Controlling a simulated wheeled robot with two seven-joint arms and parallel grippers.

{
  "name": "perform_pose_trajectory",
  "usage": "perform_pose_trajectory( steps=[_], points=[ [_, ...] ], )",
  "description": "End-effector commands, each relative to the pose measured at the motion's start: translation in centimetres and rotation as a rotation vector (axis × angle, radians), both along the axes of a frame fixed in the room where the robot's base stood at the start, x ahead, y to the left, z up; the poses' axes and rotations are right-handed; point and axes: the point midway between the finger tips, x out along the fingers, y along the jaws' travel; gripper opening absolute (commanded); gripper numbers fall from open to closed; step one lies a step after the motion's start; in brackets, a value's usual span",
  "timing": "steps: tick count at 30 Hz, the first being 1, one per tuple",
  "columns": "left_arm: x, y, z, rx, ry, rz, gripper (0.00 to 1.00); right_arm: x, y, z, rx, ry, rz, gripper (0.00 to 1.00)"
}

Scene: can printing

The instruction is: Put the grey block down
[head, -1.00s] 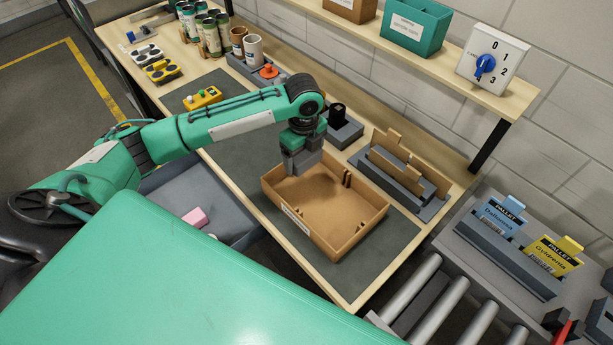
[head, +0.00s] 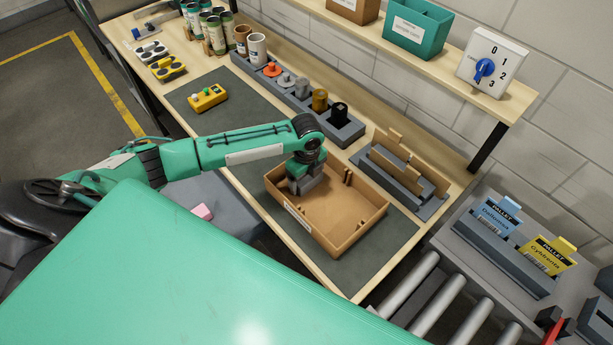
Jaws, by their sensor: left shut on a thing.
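My left gripper (head: 303,186) points down inside the left end of the open brown cardboard box (head: 347,249). It is shut on a small grey thing, which I take for the grey block. The block and the grey fingers blend together, so its outline is hard to make out. I cannot tell whether the block touches the box floor. The rest of the box floor that shows is bare. My right gripper is not in view.
The box stands on a dark mat (head: 395,238) on the wooden bench. Behind it are a grey rack (head: 343,133) with several coloured pieces and a grey holder (head: 432,208) with cardboard dividers. A yellow button box (head: 208,97) stands left. Rollers (head: 440,312) lie front right.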

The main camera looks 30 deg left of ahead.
Motion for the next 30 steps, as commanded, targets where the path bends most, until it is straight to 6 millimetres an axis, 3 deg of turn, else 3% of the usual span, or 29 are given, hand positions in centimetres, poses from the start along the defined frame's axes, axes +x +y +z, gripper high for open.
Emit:
perform_pose_trajectory(
  steps=[2, 3, 6, 17, 30],
  points=[
    [0.0, 0.0, -0.2, 0.0, 0.0, 0.0, 0.6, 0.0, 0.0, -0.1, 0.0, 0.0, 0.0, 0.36],
    [0.0, 0.0, -0.3, 0.0, 0.0, 0.0, 0.83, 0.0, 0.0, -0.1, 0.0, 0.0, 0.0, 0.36],
    [0.0, 0.0, -0.2, 0.0, 0.0, 0.0, 1.0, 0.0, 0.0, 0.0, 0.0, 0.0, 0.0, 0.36],
    [0.1, 0.0, 0.9, 0.0, -0.003, 0.0, 1.0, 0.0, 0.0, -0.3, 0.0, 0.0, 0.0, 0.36],
    [0.1, 0.0, 9.6, -0.001, -0.004, 0.0, 1.0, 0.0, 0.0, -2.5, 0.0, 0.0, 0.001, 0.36]
  ],
)
